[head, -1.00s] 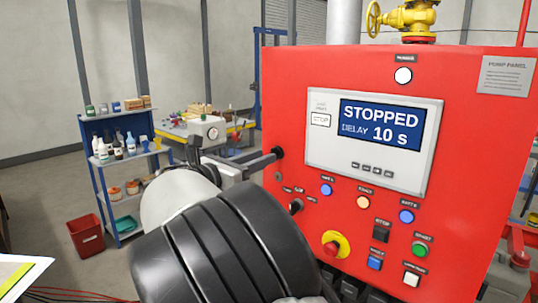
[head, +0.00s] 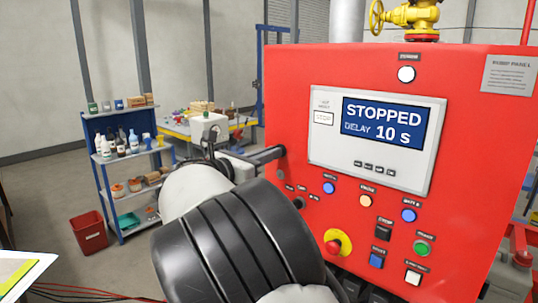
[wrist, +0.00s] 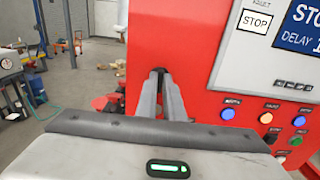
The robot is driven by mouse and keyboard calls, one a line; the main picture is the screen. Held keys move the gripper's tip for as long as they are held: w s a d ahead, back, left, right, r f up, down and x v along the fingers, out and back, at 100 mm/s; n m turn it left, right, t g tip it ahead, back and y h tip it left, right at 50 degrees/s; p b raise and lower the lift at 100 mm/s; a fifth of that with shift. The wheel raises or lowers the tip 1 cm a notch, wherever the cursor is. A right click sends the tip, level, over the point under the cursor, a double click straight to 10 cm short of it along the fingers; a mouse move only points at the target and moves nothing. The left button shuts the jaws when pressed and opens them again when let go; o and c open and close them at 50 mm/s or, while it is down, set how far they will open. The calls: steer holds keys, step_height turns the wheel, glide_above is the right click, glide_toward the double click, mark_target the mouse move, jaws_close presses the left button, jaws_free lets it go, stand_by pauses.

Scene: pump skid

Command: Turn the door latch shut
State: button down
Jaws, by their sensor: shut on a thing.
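The door latch (head: 282,151) is a small dark knob at the left edge of the red pump panel (head: 290,90). My gripper (head: 274,154) reaches it from the left, and its fingers are shut on it. In the wrist view the grey fingers run forward close together, and the dark latch (wrist: 158,71) shows at their tips against the red panel's edge. The fingers hide most of the latch, so I cannot tell its exact angle. The panel screen (head: 383,124) reads STOPPED, DELAY 10 s.
Below the screen are several coloured buttons and a red emergency knob (head: 334,245) on a yellow ring, close to my arm. A yellow valve (head: 408,17) stands above the panel. A blue shelf (head: 118,170) and a red bin (head: 89,234) stand at the left, with open floor around them.

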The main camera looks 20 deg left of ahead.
steer(key=shift+f+m+b, duration=0.1)
steer(key=shift+m+b, duration=0.2)
steer(key=shift+s+d+f+m+b, duration=0.1)
steer(key=shift+m+b, duration=3.85)
steer(key=shift+m, duration=0.35)
steer(key=shift+d+f+m+b, duration=0.1)
steer(key=shift+m+b, duration=3.85)
steer(key=shift+m, duration=0.35)
steer(key=shift+r, duration=0.1)
steer(key=c, duration=1.9)
jaws_free()
steer(key=shift+o, duration=0.2)
steer(key=shift+a, duration=0.1)
